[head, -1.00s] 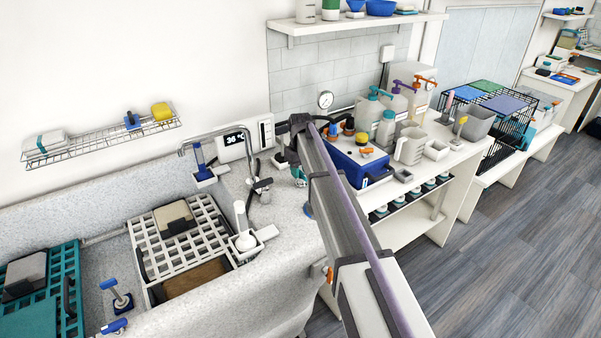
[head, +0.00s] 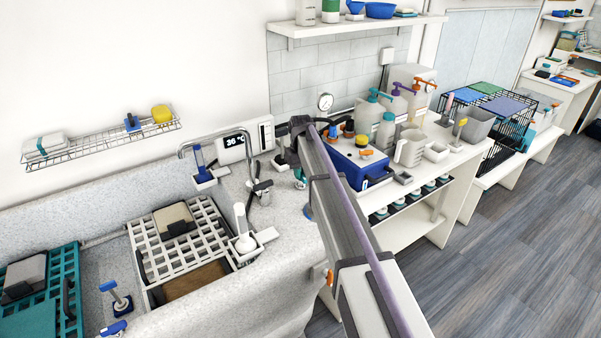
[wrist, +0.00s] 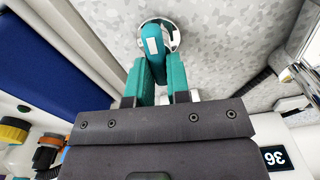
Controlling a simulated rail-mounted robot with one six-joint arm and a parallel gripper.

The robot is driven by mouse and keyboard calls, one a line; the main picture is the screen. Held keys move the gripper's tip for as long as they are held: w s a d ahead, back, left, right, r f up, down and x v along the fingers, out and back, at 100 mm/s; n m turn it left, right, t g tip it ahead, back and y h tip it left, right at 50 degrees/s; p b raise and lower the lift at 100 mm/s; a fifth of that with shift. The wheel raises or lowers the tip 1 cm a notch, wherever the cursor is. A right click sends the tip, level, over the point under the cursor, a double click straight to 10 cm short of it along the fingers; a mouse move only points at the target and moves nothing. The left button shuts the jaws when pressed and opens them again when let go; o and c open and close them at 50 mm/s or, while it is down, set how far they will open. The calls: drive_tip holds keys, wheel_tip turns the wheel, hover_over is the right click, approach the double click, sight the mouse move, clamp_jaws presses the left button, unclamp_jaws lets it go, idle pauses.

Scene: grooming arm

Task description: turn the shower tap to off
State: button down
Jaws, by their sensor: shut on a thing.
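The shower tap's teal lever (wrist: 152,42), with a white mark on it, shows at the top middle of the wrist view. It sits on a round chrome base (wrist: 172,32) against a speckled grey surface. My gripper (wrist: 156,78) has its two teal fingers closed on the lever, one on each side. The lever's lower end is hidden between the fingers and behind the dark gripper body. In the head view my arm reaches to the right end of the tub counter, and its links cover most of the grip.
A curved chrome spout (head: 205,140) and a temperature display (head: 236,142) reading 36 are to the left.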

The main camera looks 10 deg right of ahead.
drive_tip(key=m, duration=0.4)
drive_tip(key=shift+d, duration=0.2)
drive_tip(key=m, duration=0.4)
drive_tip(key=shift+d, duration=0.15)
drive_tip(key=m, duration=0.4)
drive_tip(key=shift+s+d+m, duration=0.15)
drive_tip(key=shift+s+m, duration=0.05)
drive_tip(key=shift+m, duration=0.1)
drive_tip(key=shift+s+d+m, duration=0.1)
drive_tip(key=shift+m, duration=1.8)
drive_tip(key=c, duration=1.1)
unclamp_jaws()
